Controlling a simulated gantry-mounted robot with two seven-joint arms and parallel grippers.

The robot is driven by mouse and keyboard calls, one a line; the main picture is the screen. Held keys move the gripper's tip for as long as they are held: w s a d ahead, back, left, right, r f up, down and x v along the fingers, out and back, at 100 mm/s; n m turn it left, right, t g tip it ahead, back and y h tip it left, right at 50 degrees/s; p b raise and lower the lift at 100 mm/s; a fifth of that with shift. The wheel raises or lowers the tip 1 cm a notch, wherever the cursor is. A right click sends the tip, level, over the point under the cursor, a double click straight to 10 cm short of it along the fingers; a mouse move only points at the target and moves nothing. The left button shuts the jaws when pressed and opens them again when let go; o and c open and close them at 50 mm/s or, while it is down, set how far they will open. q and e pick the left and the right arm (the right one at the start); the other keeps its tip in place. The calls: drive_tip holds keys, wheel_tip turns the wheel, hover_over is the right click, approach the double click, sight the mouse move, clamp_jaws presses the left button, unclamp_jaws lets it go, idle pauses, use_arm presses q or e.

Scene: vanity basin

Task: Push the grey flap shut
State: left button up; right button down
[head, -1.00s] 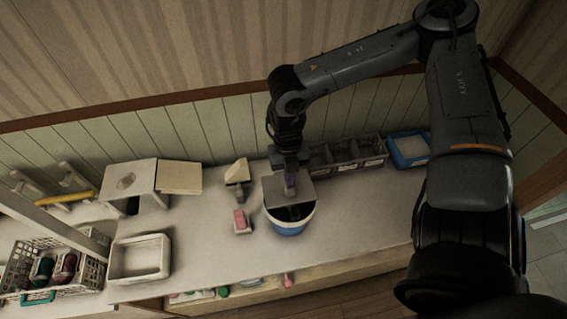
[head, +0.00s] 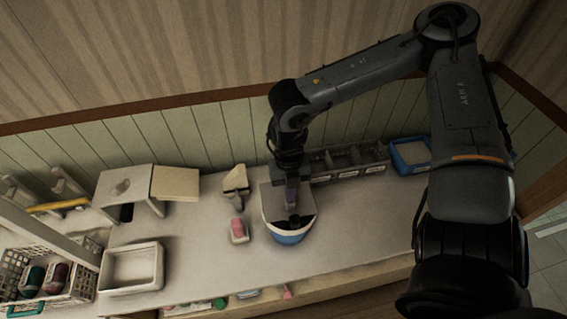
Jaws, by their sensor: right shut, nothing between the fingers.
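The grey flap (head: 271,199) belongs to a round bin with a white rim and a blue body (head: 288,239). The flap stands partly raised over the back of the bin, and a dark opening shows in front of it. My right gripper (head: 292,198) is shut and empty, pointing down at the flap. It overlaps the flap in the picture; whether they touch I cannot tell. The gripper hides part of the flap. My left gripper is not in view.
A grey divided box (head: 348,163) and a blue tray (head: 411,154) stand behind to the right. A pink item (head: 238,229) and a beige-topped item (head: 235,180) are left of the bin. A white dish (head: 132,268) lies farther left. The counter right of the bin is clear.

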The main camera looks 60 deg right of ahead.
drive_tip(key=shift+s+d+f, duration=0.1)
drive_tip(key=shift+s+f, duration=0.05)
drive_tip(key=shift+f, duration=0.15)
drive_tip(key=shift+r+p, duration=0.3)
drive_tip(key=shift+r, duration=0.1)
drive_tip(key=shift+a+r, duration=0.2)
drive_tip(key=shift+a, duration=0.05)
wheel_tip(320, 180, up, 6)
drive_tip(key=p, duration=0.4)
drive_tip(key=shift+w+d, duration=0.4)
drive_tip(key=shift+d, duration=0.05)
